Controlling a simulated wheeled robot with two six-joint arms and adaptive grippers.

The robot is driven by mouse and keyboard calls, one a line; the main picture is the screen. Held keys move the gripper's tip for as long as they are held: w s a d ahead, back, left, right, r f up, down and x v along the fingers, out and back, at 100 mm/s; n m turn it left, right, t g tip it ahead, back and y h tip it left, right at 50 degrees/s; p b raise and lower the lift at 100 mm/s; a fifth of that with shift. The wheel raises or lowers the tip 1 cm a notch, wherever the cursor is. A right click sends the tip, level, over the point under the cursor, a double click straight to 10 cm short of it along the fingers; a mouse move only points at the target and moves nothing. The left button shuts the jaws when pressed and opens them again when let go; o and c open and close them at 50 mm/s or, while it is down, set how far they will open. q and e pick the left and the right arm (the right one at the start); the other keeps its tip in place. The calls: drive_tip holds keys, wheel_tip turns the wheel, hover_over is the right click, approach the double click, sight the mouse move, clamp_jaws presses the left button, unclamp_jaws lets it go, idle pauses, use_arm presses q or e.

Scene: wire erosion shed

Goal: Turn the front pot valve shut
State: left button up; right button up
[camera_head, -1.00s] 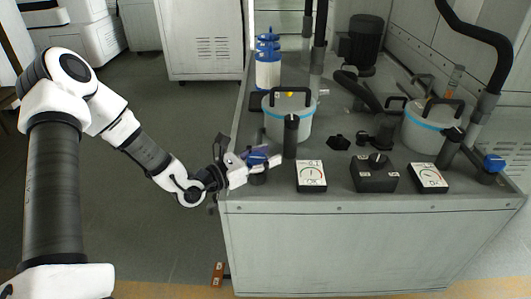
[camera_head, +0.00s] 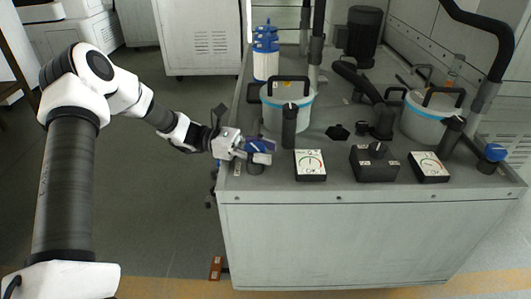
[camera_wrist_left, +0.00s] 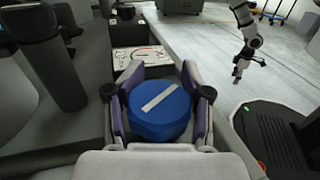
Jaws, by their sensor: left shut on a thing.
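A blue round valve knob (camera_head: 258,146) stands on a dark stem at the front left corner of the bench, in front of the left pot (camera_head: 286,108). My left gripper (camera_head: 254,150) is shut on this knob, reaching in from the left. In the left wrist view the blue knob (camera_wrist_left: 160,110), with a white bar across its top set diagonally, sits between the two fingers. A second blue valve knob (camera_head: 495,152) stands at the right end of the bench, untouched. A small white arm, likely my right one, shows in the left wrist view with its gripper (camera_wrist_left: 238,72) hanging down.
A dark upright cylinder (camera_head: 289,125) stands close right of the held knob. A left gauge (camera_head: 310,164), a black switch box (camera_head: 374,162) and a right gauge (camera_head: 429,166) line the bench front. Behind are a right pot (camera_head: 424,118) and a blue-and-white canister (camera_head: 265,62).

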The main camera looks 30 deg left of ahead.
sight(261, 151)
use_arm(q)
drive_tip(key=m+g, duration=0.2)
drive_tip(key=g, duration=0.2)
drive_tip(key=shift+s+f+m+h+b, duration=0.1)
drive_tip(key=shift+s+m+h+b, duration=0.2)
drive_tip(key=shift+m+b, duration=0.1)
drive_tip(key=shift+s+m+g, duration=0.15)
drive_tip(key=shift+m+g, duration=0.55)
drive_tip(key=shift+g, duration=0.45)
drive_tip(key=shift+s+m+g, duration=0.15)
drive_tip(key=shift+m+g, duration=0.55)
drive_tip(key=shift+g, duration=0.45)
drive_tip(key=shift+a+r, duration=0.1)
drive_tip(key=shift+r, duration=0.15)
drive_tip(key=o, duration=1)
drive_tip(key=shift+f, duration=0.1)
drive_tip(key=shift+c, duration=0.2)
wheel_tip(261, 151, up, 10)
